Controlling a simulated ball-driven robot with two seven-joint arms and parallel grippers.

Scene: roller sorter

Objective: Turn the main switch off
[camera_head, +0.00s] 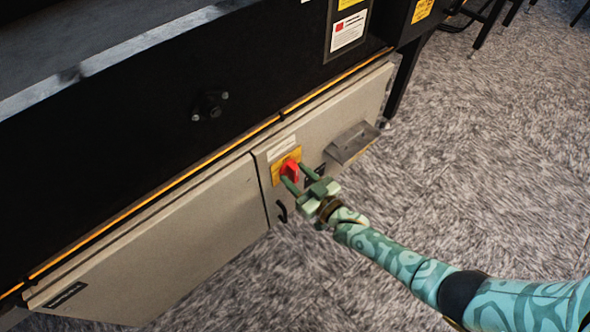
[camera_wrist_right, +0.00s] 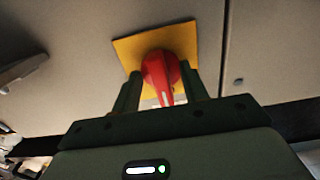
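The main switch is a red rotary knob (camera_head: 290,168) on a yellow square plate (camera_head: 277,174), on the front of a beige cabinet. It also shows in the right wrist view as a red knob (camera_wrist_right: 161,75) on the yellow plate (camera_wrist_right: 178,40). My right gripper (camera_head: 300,176) is at the switch, its two green fingers apart, one on either side of the knob. In the right wrist view the fingers (camera_wrist_right: 161,92) stand left and right of the knob's handle; I cannot tell whether they touch it. My left gripper is not in view.
The beige cabinet (camera_head: 165,240) hangs under the black sorter frame (camera_head: 130,130). A grey metal holder (camera_head: 352,142) sticks out to the right of the switch, and a black handle (camera_head: 281,211) sits below left of it. The carpeted floor (camera_head: 480,170) is clear at right.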

